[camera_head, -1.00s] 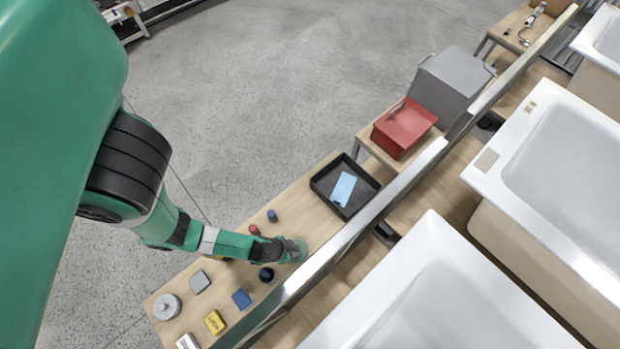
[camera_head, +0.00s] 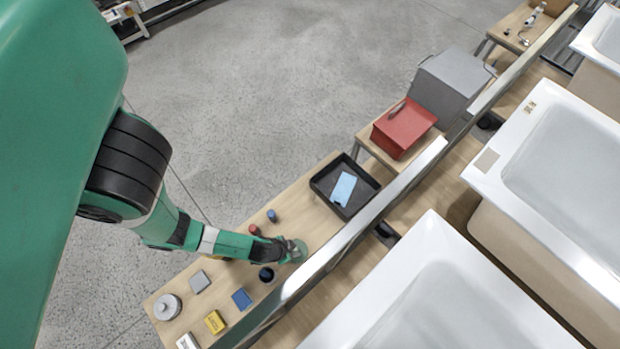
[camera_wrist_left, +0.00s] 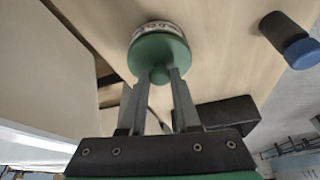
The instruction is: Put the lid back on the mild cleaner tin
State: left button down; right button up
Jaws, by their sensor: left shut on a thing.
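The lid (camera_wrist_left: 158,50) is a round green disc with a small green knob. My left gripper (camera_wrist_left: 162,74) is shut on the lid's knob. The mild cleaner tin (camera_wrist_left: 155,25) shows as a narrow band of white label with dark print just behind the lid's edge. The lid hides most of the tin; I cannot tell whether it is fully seated or slightly above the rim. In the head view my left gripper (camera_head: 293,251) is over the workbench near its metal edge, and the green lid (camera_head: 302,255) is partly hidden by it. My right gripper is not in view.
A dark round pot (camera_head: 266,274) stands close by the gripper. Red (camera_head: 254,230) and blue (camera_head: 272,216) capped bottles, several small blocks and a grey lidded tin (camera_head: 167,307) share the bench. A black tray (camera_head: 322,187) lies beyond. A metal rail (camera_head: 335,245) borders the bathtubs.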

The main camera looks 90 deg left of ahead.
pick_arm(q)
jog(key=shift+f, duration=0.15)
dwell(0.7)
jog(key=shift+c, duration=0.3)
grip_release()
notch_tip(320, 180, up, 7)
jog(key=p, duration=0.6)
jog(key=shift+p, duration=0.4)
grip_shut()
dwell(0.5)
